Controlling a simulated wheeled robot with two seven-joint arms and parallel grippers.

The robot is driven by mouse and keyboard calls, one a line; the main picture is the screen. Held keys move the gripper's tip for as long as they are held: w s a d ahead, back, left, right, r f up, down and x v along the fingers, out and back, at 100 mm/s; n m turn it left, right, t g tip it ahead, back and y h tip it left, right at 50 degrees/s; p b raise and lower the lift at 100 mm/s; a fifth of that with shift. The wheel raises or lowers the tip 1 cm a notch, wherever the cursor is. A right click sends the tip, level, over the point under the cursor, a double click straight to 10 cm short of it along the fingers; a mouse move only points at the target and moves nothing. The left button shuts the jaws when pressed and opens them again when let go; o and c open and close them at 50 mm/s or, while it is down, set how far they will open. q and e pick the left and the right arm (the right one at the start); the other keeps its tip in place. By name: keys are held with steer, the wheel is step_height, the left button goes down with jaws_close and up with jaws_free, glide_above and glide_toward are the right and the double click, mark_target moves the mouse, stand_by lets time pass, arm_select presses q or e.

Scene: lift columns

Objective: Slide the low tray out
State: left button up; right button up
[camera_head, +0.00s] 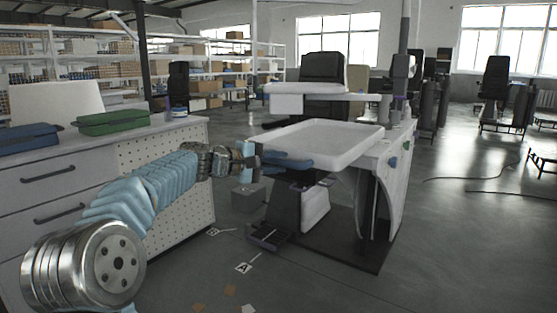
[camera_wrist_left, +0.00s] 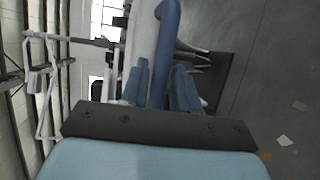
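A broad white tray (camera_head: 325,140) with a raised rim lies on the lower level of the stand. My left gripper (camera_head: 292,160) reaches in from the left to the tray's near left edge. In the left wrist view, its two blue fingers (camera_wrist_left: 159,85) stand apart on either side of a darker blue bar (camera_wrist_left: 168,45), with a white edge next to it. The bar fills most of the gap; I cannot tell whether both fingers touch it. The bar's near end is hidden by the gripper's dark mount. My right gripper does not show.
A smaller white upper tray (camera_head: 330,92) is above the low one. A workbench (camera_head: 175,133) on the left bears a green tray (camera_head: 112,122) and a blue tray (camera_head: 28,138). The stand's dark base plate (camera_head: 335,250) lies on the floor; open floor is at the right.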

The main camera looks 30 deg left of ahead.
arm_select(q)
steer(key=shift+w+d+f, duration=0.1)
steer(key=shift+w+d, duration=0.1)
steer(key=shift+w, duration=0.15)
steer(key=shift+c, duration=0.3)
jaws_close()
